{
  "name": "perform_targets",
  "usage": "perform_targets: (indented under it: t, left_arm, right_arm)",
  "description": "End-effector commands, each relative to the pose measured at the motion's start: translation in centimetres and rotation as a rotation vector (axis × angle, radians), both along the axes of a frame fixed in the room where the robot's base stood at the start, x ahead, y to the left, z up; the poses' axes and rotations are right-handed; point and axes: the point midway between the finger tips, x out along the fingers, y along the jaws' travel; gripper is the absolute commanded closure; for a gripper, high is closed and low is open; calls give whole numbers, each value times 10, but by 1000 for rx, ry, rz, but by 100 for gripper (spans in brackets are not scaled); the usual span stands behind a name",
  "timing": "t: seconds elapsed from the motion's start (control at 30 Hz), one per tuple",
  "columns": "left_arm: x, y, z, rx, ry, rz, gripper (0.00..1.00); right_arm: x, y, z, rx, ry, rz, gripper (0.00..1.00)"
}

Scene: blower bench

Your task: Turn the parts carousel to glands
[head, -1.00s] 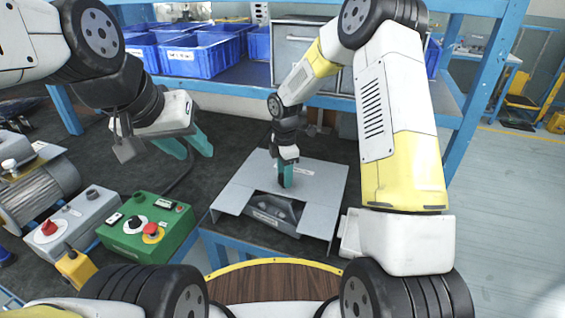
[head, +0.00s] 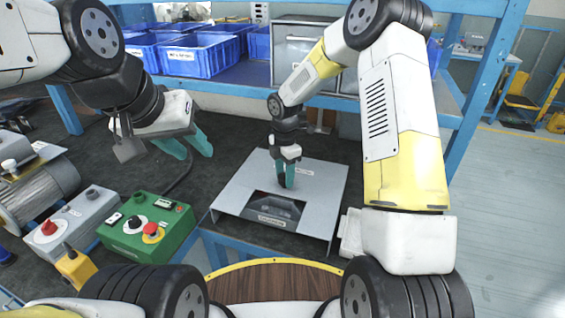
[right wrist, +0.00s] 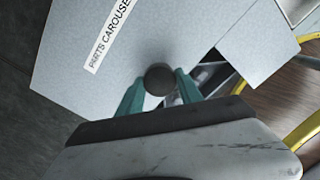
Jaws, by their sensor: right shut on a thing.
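The parts carousel has a flat grey cover (head: 240,190) on the bench, and its label (right wrist: 108,38) reads "PARTS CAROUSE…" in the right wrist view. A front window (head: 275,208) shows a compartment with dark contents and a label too small to read. My right gripper (head: 285,178) points down at the cover. In the right wrist view its teal fingers are shut on a dark round knob (right wrist: 160,78), one on each side. In the head view the fingers hide the knob. My left gripper (head: 187,147) is open and empty above the bench, left of the carousel.
A green control box (head: 148,225) with a red button and a grey box (head: 75,222) with a red knob stand at the front left. Blue bins (head: 200,58) and a grey cabinet (head: 300,45) are on the shelf behind.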

Motion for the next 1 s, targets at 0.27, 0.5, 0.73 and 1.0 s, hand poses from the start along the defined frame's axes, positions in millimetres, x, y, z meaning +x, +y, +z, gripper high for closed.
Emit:
perform_targets:
  t: [0.27,0.5,0.73,1.0]
  left_arm:
    - [0,0,0,0,0,0,64]
    - [0,0,0,0,0,0,64]
    - [0,0,0,0,0,0,64]
    - [0,0,0,0,0,0,64]
  right_arm:
    - [1,-1,1,0,-4,-2,40]
    - [1,0,0,0,-1,-1,36]
    - [2,0,13,1,-5,-1,36]
    - [2,-1,59,1,-6,-2,36]
